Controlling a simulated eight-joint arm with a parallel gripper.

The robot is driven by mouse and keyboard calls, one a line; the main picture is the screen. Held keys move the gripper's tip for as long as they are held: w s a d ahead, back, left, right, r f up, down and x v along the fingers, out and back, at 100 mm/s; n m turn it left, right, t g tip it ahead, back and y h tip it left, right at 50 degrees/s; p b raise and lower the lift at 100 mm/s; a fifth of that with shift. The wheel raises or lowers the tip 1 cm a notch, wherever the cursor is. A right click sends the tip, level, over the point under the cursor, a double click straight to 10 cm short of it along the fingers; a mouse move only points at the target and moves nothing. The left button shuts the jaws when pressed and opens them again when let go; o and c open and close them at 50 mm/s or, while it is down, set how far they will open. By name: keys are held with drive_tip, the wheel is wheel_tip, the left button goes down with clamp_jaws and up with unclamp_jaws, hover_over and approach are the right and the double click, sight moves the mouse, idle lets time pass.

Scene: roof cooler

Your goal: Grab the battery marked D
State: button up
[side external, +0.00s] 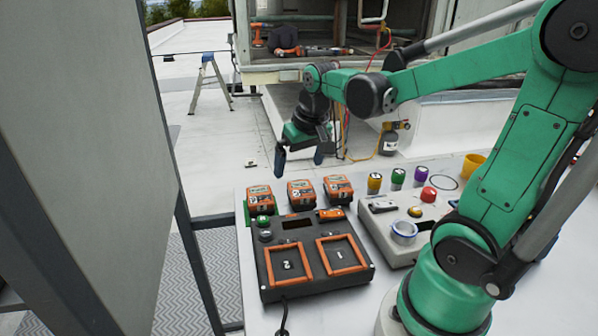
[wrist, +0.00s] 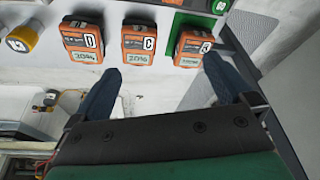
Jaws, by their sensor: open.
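The battery marked D (wrist: 88,42) is orange and black with a "20%" label, at the left of a row of three in the wrist view. In the side view it is the rightmost of the three batteries (side external: 338,189), on the white table behind the charger. Battery C (wrist: 138,45) is in the middle, and a third battery (wrist: 193,47), its letter hard to read, is by a green patch. My gripper (side external: 300,160) is open and empty, above and behind the row. In the wrist view its blue fingers (wrist: 162,66) straddle C's position, with D left of them.
A black charger (side external: 315,262) with two orange-framed bays, 1 and 2, stands in front of the batteries. Yellow (side external: 374,183), green and purple cylinders stand to their right, near a grey box (side external: 385,222) with a red button and blue-rimmed roll.

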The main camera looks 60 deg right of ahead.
sight(338, 183)
drive_tip(key=s+d+f+m+g, duration=0.1)
drive_tip(key=d+f, duration=0.1)
drive_tip(key=d, duration=0.2)
drive_tip(key=d+f+m+g, duration=0.1)
drive_tip(key=d+m, duration=0.1)
drive_tip(key=d, duration=0.1)
drive_tip(key=s+d+f+m+g+y, duration=0.1)
drive_tip(key=d+f, duration=0.1)
drive_tip(key=d, duration=0.2)
drive_tip(key=shift+s+d+f+m, duration=0.3)
drive_tip(key=shift+d, duration=0.05)
drive_tip(key=shift+s+d+f, duration=0.15)
drive_tip(key=shift+d+f, duration=0.05)
drive_tip(key=shift+f, duration=2.75)
clamp_jaws()
drive_tip(key=shift+r, duration=0.1)
